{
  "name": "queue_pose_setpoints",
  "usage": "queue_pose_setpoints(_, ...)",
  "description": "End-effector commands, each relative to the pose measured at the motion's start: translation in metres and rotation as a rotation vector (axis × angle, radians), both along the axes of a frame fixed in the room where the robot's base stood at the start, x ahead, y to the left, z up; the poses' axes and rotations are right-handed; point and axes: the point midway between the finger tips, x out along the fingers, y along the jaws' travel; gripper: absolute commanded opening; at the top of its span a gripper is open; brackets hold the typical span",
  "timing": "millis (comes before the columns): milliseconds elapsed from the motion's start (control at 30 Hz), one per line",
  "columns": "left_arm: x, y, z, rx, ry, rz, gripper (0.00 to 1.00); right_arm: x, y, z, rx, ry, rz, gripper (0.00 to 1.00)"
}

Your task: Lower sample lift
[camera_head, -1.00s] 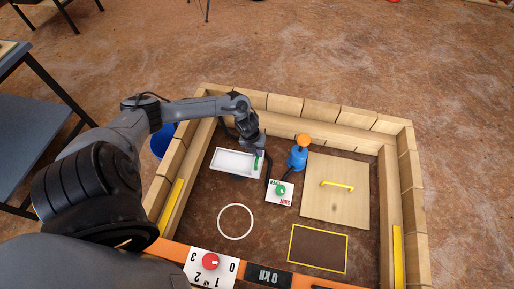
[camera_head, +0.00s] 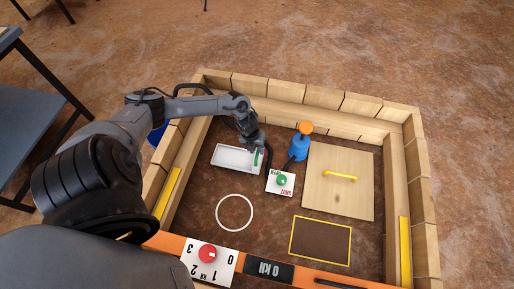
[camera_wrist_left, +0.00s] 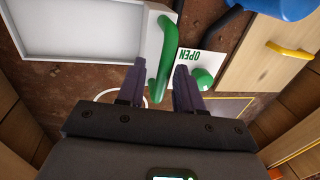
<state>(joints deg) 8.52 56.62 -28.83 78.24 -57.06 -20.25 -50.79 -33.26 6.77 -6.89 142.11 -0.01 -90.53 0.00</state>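A white rectangular tray (camera_head: 232,168) lies at the back left inside the wooden enclosure; it also shows in the left wrist view (camera_wrist_left: 75,57). A green handle (camera_head: 256,158) stands at the tray's right end, on a white block. In the left wrist view the green handle (camera_wrist_left: 163,78) appears between the two fingers. My left gripper (camera_wrist_left: 159,68) is open around or just above it; contact cannot be told. In the head view my left gripper (camera_head: 254,149) is over the handle, small and partly dark. My right gripper is not in view.
A white OPEN/SHUT plate (camera_head: 286,190) with a green knob (camera_head: 281,180) sits right of the handle. A blue bottle-like object with an orange top (camera_head: 299,147) stands behind it. A wooden lid (camera_head: 325,196) with a yellow handle lies right. A red dial (camera_head: 207,253) is in front. Timber walls surround all.

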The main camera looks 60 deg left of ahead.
Motion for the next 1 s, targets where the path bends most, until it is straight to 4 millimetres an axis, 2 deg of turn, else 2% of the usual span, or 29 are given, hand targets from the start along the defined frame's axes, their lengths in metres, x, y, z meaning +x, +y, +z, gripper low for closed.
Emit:
queue_pose_setpoints(300, 0.002, 0.000, 0.004, -0.002, -0.005, -0.002, 0.40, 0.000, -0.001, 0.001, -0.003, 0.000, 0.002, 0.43)
queue_pose_setpoints(467, 0.001, 0.002, 0.015, -0.001, -0.005, -0.002, 0.40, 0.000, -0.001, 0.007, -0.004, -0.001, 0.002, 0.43)
queue_pose_setpoints(800, -0.008, 0.009, 0.070, 0.001, -0.003, -0.004, 0.40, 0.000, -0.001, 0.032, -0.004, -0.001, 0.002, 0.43)
queue_pose_setpoints(1000, -0.012, 0.012, 0.096, 0.000, -0.004, -0.002, 0.40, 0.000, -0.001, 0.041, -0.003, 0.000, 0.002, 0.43)
